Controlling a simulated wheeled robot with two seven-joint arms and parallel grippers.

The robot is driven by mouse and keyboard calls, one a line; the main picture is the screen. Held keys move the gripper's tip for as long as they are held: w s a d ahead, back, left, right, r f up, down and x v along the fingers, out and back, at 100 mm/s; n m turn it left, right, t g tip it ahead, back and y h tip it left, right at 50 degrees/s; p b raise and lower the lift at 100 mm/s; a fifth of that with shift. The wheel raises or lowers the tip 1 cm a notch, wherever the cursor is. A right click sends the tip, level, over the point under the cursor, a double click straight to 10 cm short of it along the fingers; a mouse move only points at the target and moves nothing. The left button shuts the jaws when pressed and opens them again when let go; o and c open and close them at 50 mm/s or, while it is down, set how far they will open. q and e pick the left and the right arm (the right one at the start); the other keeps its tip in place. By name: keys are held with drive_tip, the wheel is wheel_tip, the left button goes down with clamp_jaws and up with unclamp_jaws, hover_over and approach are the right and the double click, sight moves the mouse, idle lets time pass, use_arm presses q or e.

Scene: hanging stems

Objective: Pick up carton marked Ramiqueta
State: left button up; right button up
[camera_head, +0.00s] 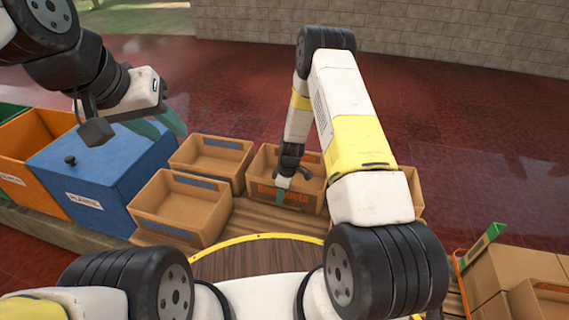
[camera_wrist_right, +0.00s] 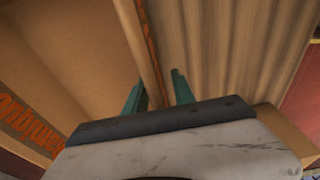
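The carton marked Ramiqueta (camera_head: 313,201) is an open-topped brown box with orange lettering on its near wall. It stands in the row of cartons, partly behind my right arm. My right gripper (camera_head: 283,190) points down at its near wall. In the right wrist view, the teal fingers (camera_wrist_right: 157,90) are apart, one on each side of the carton's wall (camera_wrist_right: 154,68), with some gap showing. Orange lettering also shows inside the carton at left. My left gripper (camera_head: 163,124) hangs above the blue bin, away from the carton; its finger gap is unclear.
Two other open cartons (camera_head: 180,209) (camera_head: 212,157) stand left of it, and another (camera_head: 413,188) is partly hidden at right. A blue bin (camera_head: 109,180) and an orange bin (camera_head: 22,150) stand at left. More boxes (camera_head: 515,268) are at lower right.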

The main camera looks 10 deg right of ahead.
drive_tip(key=shift+f, duration=0.1)
drive_tip(key=shift+c, duration=0.2)
clamp_jaws()
drive_tip(key=shift+w, duration=0.1)
idle(1.1)
